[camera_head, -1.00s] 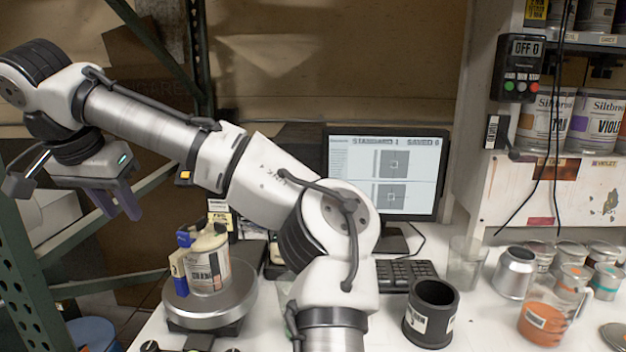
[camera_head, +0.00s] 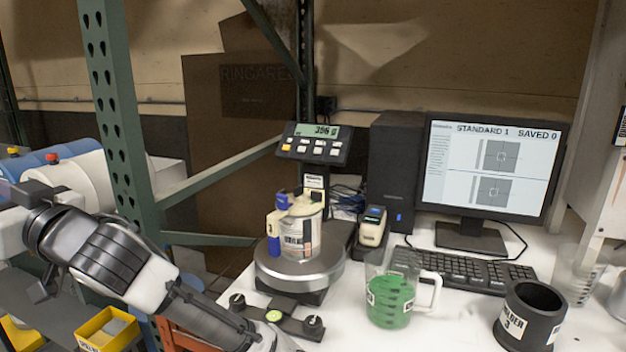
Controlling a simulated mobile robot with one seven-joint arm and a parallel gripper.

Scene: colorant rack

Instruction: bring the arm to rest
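My arm (camera_head: 110,260) is folded low at the lower left, coming up from the bottom edge. Its black-banded joint leads to a white part that runs out of the picture at the left edge. My gripper's fingers cannot be made out there, so whether they hold anything is not shown. The arm is clear of the round scale (camera_head: 283,272) and of the can (camera_head: 299,238) on it, which has blue and cream clips at its rim.
A jug of green liquid (camera_head: 390,299), a black holder (camera_head: 529,316), a keyboard (camera_head: 468,269) and a monitor (camera_head: 490,172) stand on the white bench. A green rack post (camera_head: 118,110) rises close behind my arm. A yellow bin (camera_head: 107,329) is at lower left.

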